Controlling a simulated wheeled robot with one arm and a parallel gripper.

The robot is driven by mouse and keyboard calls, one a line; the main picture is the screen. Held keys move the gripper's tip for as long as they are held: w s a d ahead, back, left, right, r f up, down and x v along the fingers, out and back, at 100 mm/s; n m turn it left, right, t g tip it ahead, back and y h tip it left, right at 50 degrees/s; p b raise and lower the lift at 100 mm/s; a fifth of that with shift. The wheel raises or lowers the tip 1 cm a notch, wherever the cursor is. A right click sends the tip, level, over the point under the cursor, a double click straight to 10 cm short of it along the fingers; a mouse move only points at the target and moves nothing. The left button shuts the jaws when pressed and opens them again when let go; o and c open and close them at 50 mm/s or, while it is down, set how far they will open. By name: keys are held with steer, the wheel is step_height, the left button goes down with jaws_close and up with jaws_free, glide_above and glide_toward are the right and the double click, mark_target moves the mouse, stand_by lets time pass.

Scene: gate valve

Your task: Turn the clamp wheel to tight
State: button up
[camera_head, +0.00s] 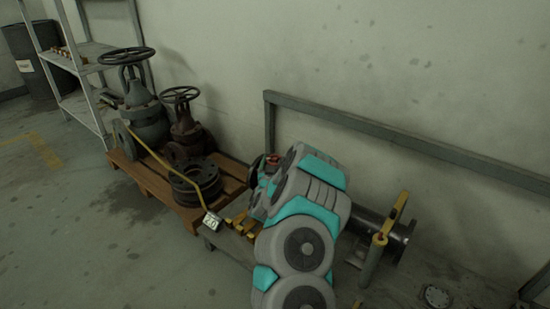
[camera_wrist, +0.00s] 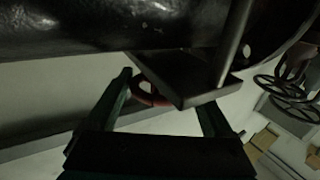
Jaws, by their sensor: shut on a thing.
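A dull red, rounded piece that looks like the clamp wheel (camera_wrist: 150,94) shows in the wrist view between the two fingers of my gripper (camera_wrist: 170,92). A dark metal bracket (camera_wrist: 200,75) in front hides part of it. The fingers stand on either side of the wheel and are shut on it. A large dark, glossy pipe-like body (camera_wrist: 100,28) fills the top of that view. In the head view a small red part (camera_head: 272,160) shows just beyond my arm; I cannot tell if it is the same wheel. My arm hides my fingertips there.
A wooden pallet (camera_head: 158,189) holds two handwheel valves (camera_head: 148,120) (camera_head: 187,130) and dark flanges (camera_head: 195,182). A grey rail (camera_head: 400,147) runs along the wall. A flanged pipe (camera_head: 398,243) lies right of my arm. The left floor is clear.

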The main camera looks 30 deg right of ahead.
steer(key=m+g+h, duration=0.1)
steer(key=m+g+h+p, duration=0.1)
steer(key=g+h, duration=0.1)
steer(key=shift+w+a+r+m, duration=0.15)
steer(key=shift+a+m, duration=0.05)
steer(key=shift+m, duration=0.2)
steer(key=m+g+h, duration=0.1)
steer(key=m+g, duration=0.1)
steer(key=g, duration=0.1)
steer(key=shift+h, duration=0.3)
steer(key=m+g+b, duration=0.1)
steer(key=m+g+h, duration=0.1)
steer(key=g, duration=0.1)
steer(key=m+g+b, duration=0.1)
steer(key=g, duration=0.1)
steer(key=shift+d+f+b, duration=0.1)
steer(key=shift+f+b, duration=0.2)
steer(key=shift+b, duration=0.05)
steer(key=shift+w+r+m+g+b, duration=0.1)
steer(key=shift+m+g+b, duration=0.4)
steer(key=shift+m+g, duration=0.75)
steer(key=shift+r+m+g+b, duration=0.1)
steer(key=shift+m+g+b, duration=0.5)
steer(key=shift+g, duration=1.05)
steer(key=shift+f+m+g, duration=0.1)
steer(key=shift+m+g, duration=0.2)
steer(key=shift+m, duration=0.05)
steer(key=shift+g, duration=0.3)
steer(key=o, duration=1.1)
steer(key=shift+d, duration=0.1)
